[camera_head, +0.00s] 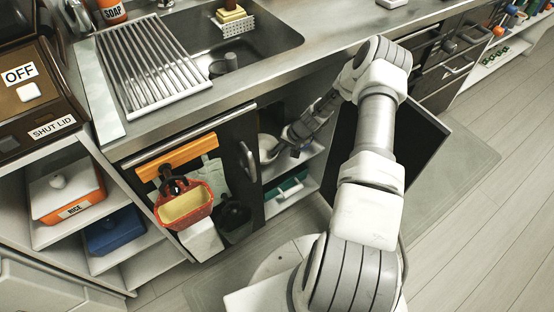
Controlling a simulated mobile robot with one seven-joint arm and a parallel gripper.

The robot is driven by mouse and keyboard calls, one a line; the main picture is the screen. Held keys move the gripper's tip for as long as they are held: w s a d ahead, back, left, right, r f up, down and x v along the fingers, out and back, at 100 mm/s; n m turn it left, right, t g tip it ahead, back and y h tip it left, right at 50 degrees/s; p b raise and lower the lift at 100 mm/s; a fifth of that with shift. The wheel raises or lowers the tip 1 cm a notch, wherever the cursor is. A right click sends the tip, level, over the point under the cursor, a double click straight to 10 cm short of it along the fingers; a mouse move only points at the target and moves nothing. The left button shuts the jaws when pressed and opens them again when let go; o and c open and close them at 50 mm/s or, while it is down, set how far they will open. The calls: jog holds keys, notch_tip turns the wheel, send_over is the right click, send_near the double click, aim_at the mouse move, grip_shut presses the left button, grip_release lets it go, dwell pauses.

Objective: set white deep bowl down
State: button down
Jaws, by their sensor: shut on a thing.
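The white deep bowl (267,146) shows in part inside the open cabinet under the counter, just left of my gripper. My gripper (281,147) reaches into this cabinet and is shut on the bowl. A white shelf (300,158) lies just below them. The gripper and the cabinet's edge hide part of the bowl. I cannot tell whether the bowl touches the shelf.
An open dark door (423,140) stands to the right behind my arm. A dark panel (238,130) with a red caddy (190,214) is left of the opening. A green box (288,190) sits on a lower shelf. The counter edge (225,100) overhangs the opening.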

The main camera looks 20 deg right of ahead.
jog(key=shift+w+f+b, duration=0.15)
jog(key=shift+f+b, duration=0.6)
jog(key=shift+f, duration=0.95)
jog(key=shift+f, duration=0.15)
jog(key=c, duration=0.9)
grip_release()
jog(key=p+v, duration=0.4)
jog(key=v, duration=0.8)
